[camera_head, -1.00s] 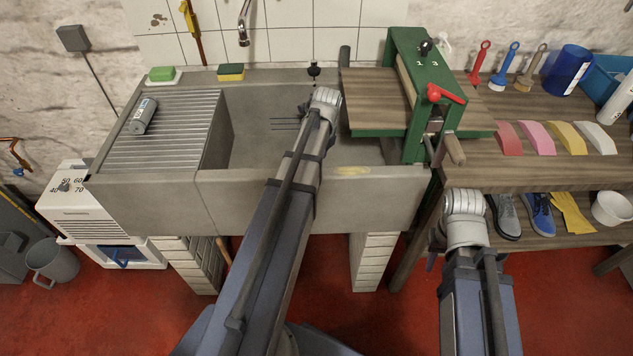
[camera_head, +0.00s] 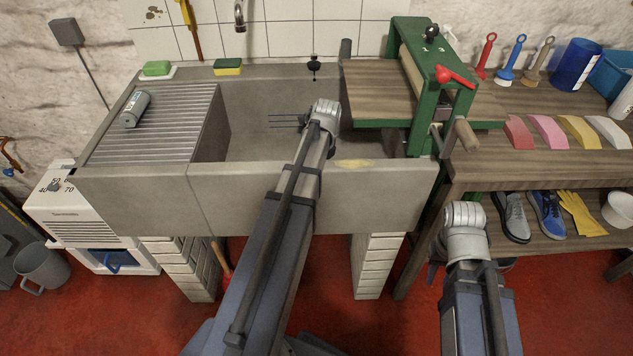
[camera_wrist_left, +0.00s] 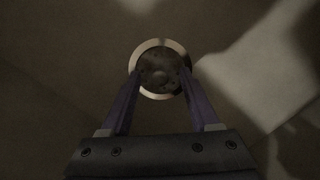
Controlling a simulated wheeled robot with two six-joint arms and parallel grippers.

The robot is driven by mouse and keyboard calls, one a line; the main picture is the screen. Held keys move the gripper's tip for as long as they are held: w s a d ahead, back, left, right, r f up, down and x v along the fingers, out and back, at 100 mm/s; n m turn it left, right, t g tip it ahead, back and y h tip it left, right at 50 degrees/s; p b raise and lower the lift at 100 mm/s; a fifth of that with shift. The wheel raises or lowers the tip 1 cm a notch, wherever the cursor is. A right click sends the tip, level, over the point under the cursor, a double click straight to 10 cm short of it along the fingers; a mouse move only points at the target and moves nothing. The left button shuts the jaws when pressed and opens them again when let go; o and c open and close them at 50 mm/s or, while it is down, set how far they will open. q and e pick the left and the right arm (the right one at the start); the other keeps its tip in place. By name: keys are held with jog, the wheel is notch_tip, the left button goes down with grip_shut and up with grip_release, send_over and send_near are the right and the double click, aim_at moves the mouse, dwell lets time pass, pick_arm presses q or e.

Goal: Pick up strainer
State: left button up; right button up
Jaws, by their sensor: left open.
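The strainer (camera_wrist_left: 160,46) is a round disc with a pale shiny rim and a darker, dotted middle, seen from above in the left wrist view. My left gripper (camera_wrist_left: 160,76) is open, with one purple fingertip at each side of the strainer. I cannot tell whether the fingertips touch it. In the head view my left arm reaches into the grey stone sink (camera_head: 135,195); its wrist hides the strainer and most of the gripper. My right gripper (camera_head: 436,270) hangs low in front of the wooden bench, mostly hidden behind its own wrist, its jaws unclear.
A green-framed wringer (camera_head: 412,75) with wooden boards stands over the sink's right end. A grey bottle (camera_head: 131,109) lies on the ribbed drainboard. A tap (camera_head: 239,17) hangs above the basin.

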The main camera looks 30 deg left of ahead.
pick_arm(q)
jog(key=shift+r, duration=0.1)
jog(key=shift+c, duration=0.4)
grip_shut()
